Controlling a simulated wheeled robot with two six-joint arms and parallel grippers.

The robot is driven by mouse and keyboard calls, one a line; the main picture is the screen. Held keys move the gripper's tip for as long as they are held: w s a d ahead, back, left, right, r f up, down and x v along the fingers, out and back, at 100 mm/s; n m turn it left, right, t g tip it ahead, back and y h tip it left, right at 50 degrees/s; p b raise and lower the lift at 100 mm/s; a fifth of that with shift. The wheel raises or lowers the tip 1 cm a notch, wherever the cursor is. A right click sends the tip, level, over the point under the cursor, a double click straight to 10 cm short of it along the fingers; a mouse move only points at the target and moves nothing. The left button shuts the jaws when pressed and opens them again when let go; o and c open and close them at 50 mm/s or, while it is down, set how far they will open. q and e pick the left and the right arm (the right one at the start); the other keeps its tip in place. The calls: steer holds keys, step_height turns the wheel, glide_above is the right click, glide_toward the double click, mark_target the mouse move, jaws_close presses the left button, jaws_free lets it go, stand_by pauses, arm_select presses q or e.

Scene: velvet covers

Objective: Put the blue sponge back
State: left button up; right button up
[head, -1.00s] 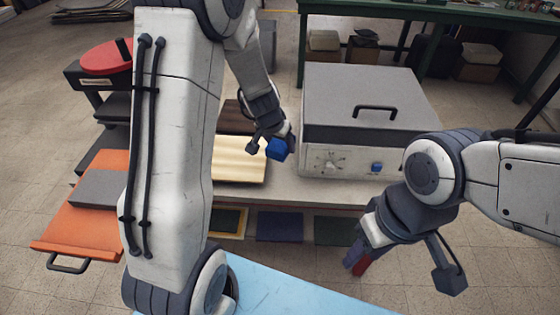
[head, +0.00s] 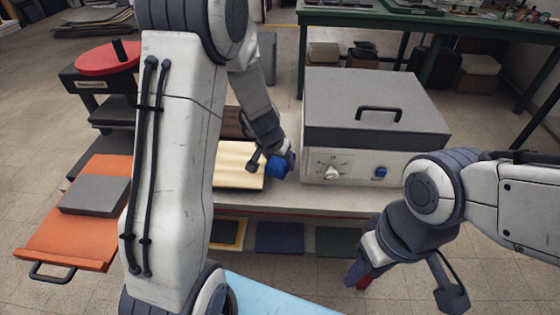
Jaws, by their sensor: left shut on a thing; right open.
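The blue sponge (head: 277,167) is a small blue block in the middle of the head view. My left gripper (head: 272,164) is shut on it, at the right end of the cream ridged board (head: 238,170) and left of the grey-lidded box. I cannot tell whether the sponge touches the surface under it. My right gripper (head: 405,286) is open in front of the table, at the lower right. A red thing (head: 363,281) shows beside its left finger, partly hidden.
A grey-lidded white box (head: 372,130) with a handle and knob stands on the bench (head: 335,201). Blue (head: 280,238) and green (head: 338,241) panels lie below. An orange tray (head: 70,230) with a grey slab sits left. A light blue surface (head: 270,298) is in front.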

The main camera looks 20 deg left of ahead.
arm_select(q)
steer(key=shift+f, duration=0.25)
steer(key=o, duration=1.1)
steer(key=shift+o, duration=0.2)
steer(key=shift+r, duration=0.1)
steer(key=shift+r, duration=0.25)
steer(key=p+v, duration=0.7)
steer(key=v, duration=0.4)
steer(key=s+d+r+m+g+h, duration=0.1)
steer(key=s+d+r+m, duration=0.15)
steer(key=s+d, duration=0.4)
steer(key=s+d+r+m+g+h, duration=0.1)
steer(key=s+d+r, duration=0.35)
steer(key=d, duration=0.35)
steer(key=s+m+g, duration=0.1)
steer(key=s, duration=0.6)
steer(key=s+d+r+m+g+y, duration=0.1)
steer(key=s, duration=0.6)
steer(key=shift+d+r+g, duration=0.3)
steer(key=shift+r, duration=0.05)
